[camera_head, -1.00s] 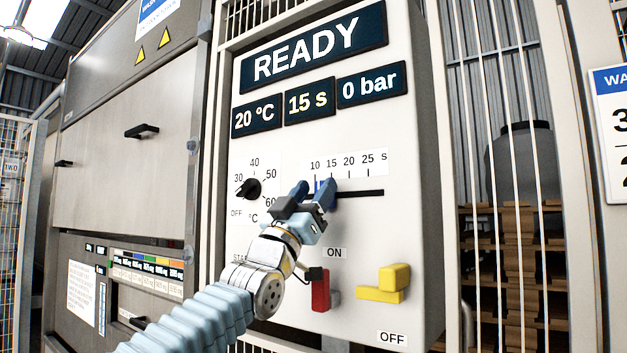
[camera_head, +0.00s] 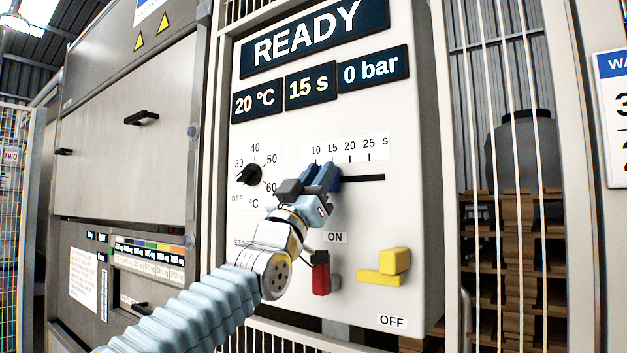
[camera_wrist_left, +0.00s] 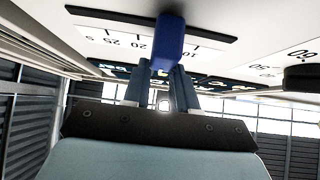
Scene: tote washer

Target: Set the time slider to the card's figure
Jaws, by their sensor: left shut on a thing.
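The time slider's blue knob (camera_wrist_left: 169,42) shows in the left wrist view, between the fingertips of my left gripper (camera_wrist_left: 167,80). In the head view my left gripper (camera_head: 321,178) is shut on this knob, and its fingers mostly hide it. The slider's dark slot (camera_head: 364,178) runs to the right under a scale (camera_head: 349,147) marked 10, 15, 20 and 25 s. The gripper stands near the 15 mark. The time display (camera_head: 307,89) reads 15 s. A white card with a blue header (camera_head: 613,120) is cut off at the right edge; only parts of its figures show.
The temperature dial (camera_head: 249,174) is left of the gripper. A red lever (camera_head: 320,279) is below it, and a yellow handle (camera_head: 386,266) is lower right. The READY display (camera_head: 307,37) is above. Vertical bars (camera_head: 497,150) stand right of the panel.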

